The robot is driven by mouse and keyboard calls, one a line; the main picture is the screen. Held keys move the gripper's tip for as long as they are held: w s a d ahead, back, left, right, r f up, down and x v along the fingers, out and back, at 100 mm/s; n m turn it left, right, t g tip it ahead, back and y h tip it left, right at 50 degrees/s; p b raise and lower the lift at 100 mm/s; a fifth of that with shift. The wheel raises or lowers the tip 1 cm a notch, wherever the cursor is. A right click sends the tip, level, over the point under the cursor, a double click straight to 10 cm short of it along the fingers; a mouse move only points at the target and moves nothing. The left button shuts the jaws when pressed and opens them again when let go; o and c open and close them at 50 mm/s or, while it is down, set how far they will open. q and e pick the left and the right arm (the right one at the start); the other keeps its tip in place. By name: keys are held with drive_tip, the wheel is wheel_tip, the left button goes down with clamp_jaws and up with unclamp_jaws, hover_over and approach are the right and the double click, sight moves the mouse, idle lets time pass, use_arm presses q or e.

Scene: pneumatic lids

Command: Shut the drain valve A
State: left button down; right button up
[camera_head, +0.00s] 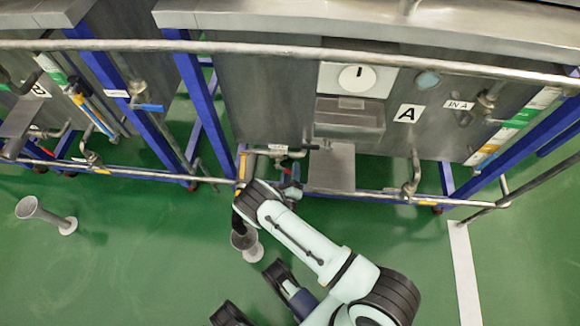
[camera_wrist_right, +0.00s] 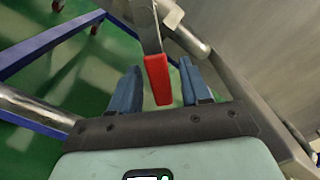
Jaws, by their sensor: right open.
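The drain valve A has a metal lever with a red grip (camera_wrist_right: 157,80), seen close up in the right wrist view. In the head view the red grip (camera_head: 285,171) is small and partly hidden, below a small label on the tank marked A. My right gripper (camera_wrist_right: 160,68) is open, with one blue finger on each side of the red grip. I see gaps between grip and fingers. In the head view my right gripper (camera_head: 291,184) is at the valve, partly hidden by my wrist.
A metal rail (camera_head: 380,197) runs low along the tank front, and another rail (camera_head: 300,50) crosses higher up. A grey funnel (camera_head: 245,243) stands on the floor beside my right arm. A second funnel (camera_head: 45,213) stands farther left. Blue frame legs (camera_head: 200,95) flank the tank.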

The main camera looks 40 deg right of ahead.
use_arm(q)
drive_tip(key=shift+s, duration=0.1)
use_arm(e)
clamp_jaws()
drive_tip(key=m, duration=0.1)
drive_tip(key=w+a+f+m, duration=0.1)
drive_tip(key=m, duration=0.3)
drive_tip(key=shift+w+a+f, duration=0.25)
drive_tip(key=shift+w, duration=0.1)
use_arm(q)
drive_tip(key=shift+w+r, duration=0.3)
drive_tip(key=shift+w, duration=0.15)
use_arm(e)
drive_tip(key=shift+w+a+f+m, duration=0.1)
drive_tip(key=shift+w+a+m, duration=0.2)
drive_tip(key=shift+m, duration=0.5)
drive_tip(key=shift+w+a+f+m, duration=0.1)
drive_tip(key=shift+w+a+m, duration=0.2)
drive_tip(key=shift+m, duration=0.5)
drive_tip(key=shift+w+a+m, duration=0.15)
drive_tip(key=shift+w+m, duration=0.2)
drive_tip(key=shift+m, duration=0.45)
unclamp_jaws()
